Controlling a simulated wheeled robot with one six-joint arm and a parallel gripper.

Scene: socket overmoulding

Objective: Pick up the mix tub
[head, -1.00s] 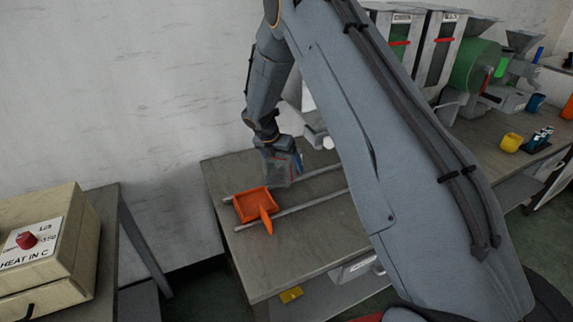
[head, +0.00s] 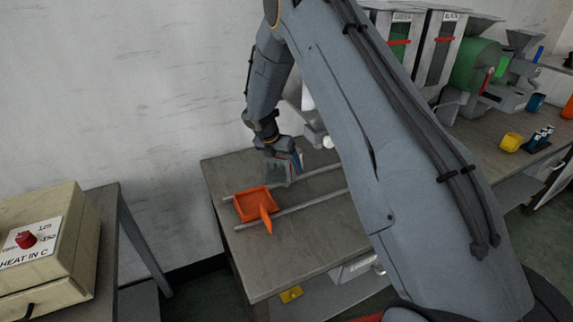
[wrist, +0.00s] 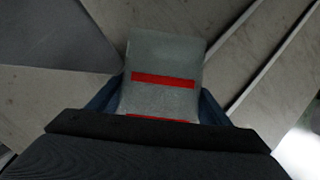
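The mix tub (wrist: 160,95), a grey translucent tub with red bands, fills the space between the blue fingers of my gripper (wrist: 160,103) in the wrist view. The fingers lie against both its sides with no clear gap, so the gripper looks shut on it. In the head view the tub (head: 279,170) is a small grey shape below my gripper (head: 284,158), above the back of the grey table, partly hidden by the fingers. I cannot tell whether its base touches the table.
An orange tray (head: 243,208) with a pointed orange piece (head: 266,221) sits on the table (head: 300,260), just left of the tub, by two pale rails (head: 300,208). A beige heater box (head: 75,235) stands at left. Hoppers and a yellow cup (head: 511,142) are on the right bench.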

